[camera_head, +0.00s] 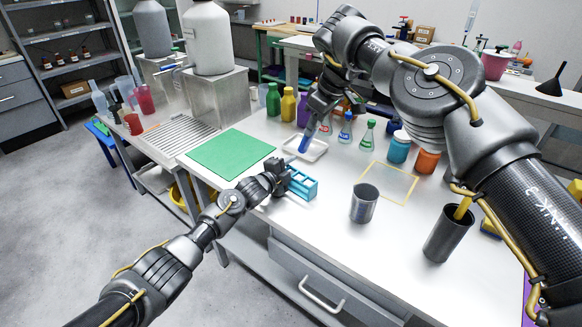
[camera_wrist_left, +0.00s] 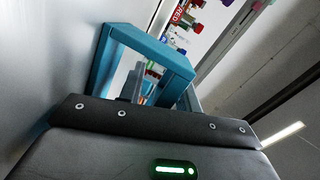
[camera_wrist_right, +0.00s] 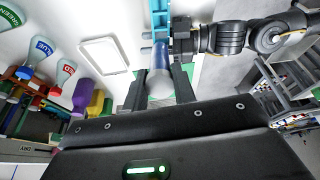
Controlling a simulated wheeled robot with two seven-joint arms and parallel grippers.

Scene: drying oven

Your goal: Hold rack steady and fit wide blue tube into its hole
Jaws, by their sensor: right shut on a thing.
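The light-blue rack (camera_head: 302,183) stands on the white table; it also shows close up in the left wrist view (camera_wrist_left: 150,38). My left gripper (camera_head: 280,172) is at the rack's left end, beside or touching it; its fingers are mostly hidden, so I cannot tell how far they are closed. My right gripper (camera_head: 315,118) is shut on the wide blue tube (camera_head: 306,140) and holds it tilted, above the table and behind the rack. In the right wrist view the tube (camera_wrist_right: 161,58) sits between the fingers, with the rack beyond it. The rack's holes are not clear.
A shallow white tray (camera_head: 318,156) lies behind the rack. A green mat (camera_head: 230,153) is to the left. A dark metal beaker (camera_head: 364,203) and a yellow frame (camera_head: 407,198) are to the right. Flasks (camera_head: 345,130) and coloured bottles stand farther back.

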